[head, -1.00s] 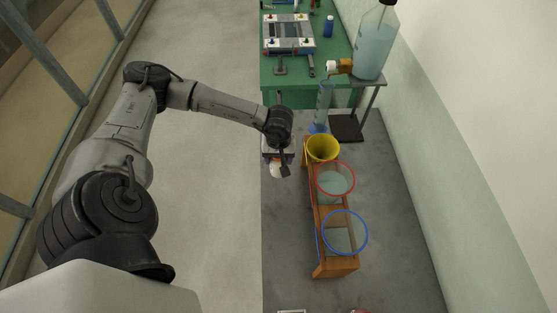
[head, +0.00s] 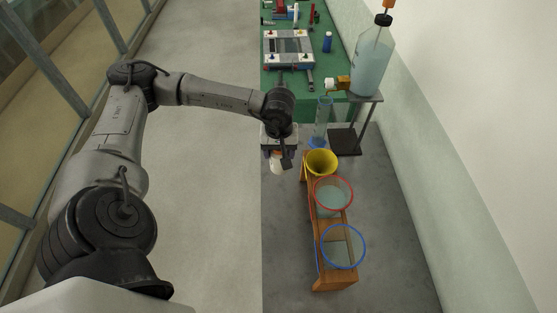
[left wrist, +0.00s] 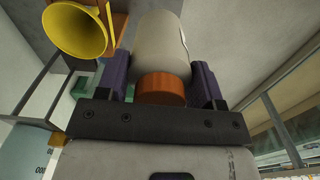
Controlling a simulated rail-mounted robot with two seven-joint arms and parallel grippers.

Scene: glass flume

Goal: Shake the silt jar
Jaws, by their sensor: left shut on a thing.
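The silt jar is a pale grey cylinder with an orange cap, seen large in the left wrist view (left wrist: 160,50). My left gripper (left wrist: 165,85) is shut on it, with purple fingers on both sides near the cap. In the head view the left gripper (head: 280,153) hangs just left of the wooden rack's far end, and only a small part of the jar (head: 275,163) shows below it. The contents of the jar cannot be made out. My right gripper is not in view.
The wooden rack (head: 337,282) carries a yellow funnel (head: 321,161), a red-rimmed vessel (head: 333,193) and a blue-rimmed one (head: 343,246). Behind are a green bench (head: 290,81), a measuring cylinder (head: 322,118) and a large bottle (head: 372,60). Open floor lies left.

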